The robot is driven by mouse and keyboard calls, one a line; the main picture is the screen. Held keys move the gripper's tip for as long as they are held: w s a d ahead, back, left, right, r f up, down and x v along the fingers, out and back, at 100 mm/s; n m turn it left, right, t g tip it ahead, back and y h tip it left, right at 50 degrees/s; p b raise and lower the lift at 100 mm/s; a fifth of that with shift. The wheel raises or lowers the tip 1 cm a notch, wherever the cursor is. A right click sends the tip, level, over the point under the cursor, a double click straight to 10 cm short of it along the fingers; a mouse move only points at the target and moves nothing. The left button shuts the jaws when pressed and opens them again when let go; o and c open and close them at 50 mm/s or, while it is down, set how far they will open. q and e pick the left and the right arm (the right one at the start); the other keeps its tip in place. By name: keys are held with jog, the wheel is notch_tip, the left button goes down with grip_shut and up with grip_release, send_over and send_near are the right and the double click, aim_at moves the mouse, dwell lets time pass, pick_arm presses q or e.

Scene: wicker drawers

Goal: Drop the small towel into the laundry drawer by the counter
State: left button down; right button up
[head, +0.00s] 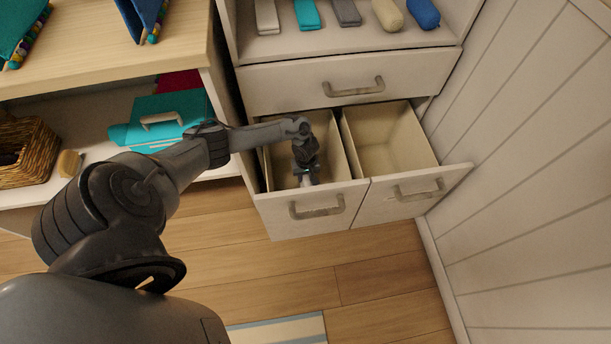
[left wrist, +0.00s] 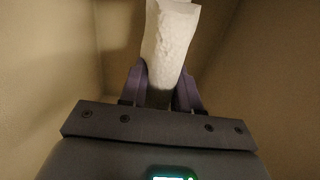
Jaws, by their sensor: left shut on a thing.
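The small towel (left wrist: 170,38) is a white, textured roll in the left wrist view. My left gripper (left wrist: 160,88) is shut on its near end, and the towel sticks out ahead of the fingers. In the head view my left gripper (head: 306,178) reaches down inside the left of two open laundry drawers (head: 338,206). Plain beige walls surround the gripper in the left wrist view. In the head view the towel is mostly hidden by the gripper. My right gripper is not in view.
The open right drawer (head: 385,145) looks empty. A closed drawer (head: 345,82) sits above both, under a shelf with several rolled towels (head: 387,14). A wooden counter (head: 100,50) with a wicker basket (head: 28,150) stands left; a panelled wall (head: 530,150) closes the right.

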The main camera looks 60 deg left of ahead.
pick_arm(q)
jog(key=shift+f, duration=0.55)
jog(key=c, duration=0.8)
grip_release()
jog(key=shift+r, duration=0.1)
jog(key=shift+r, duration=0.5)
notch_tip(320, 180, up, 12)
jog(key=p, duration=1)
jog(key=shift+f, duration=0.2)
jog(key=shift+r, duration=0.25)
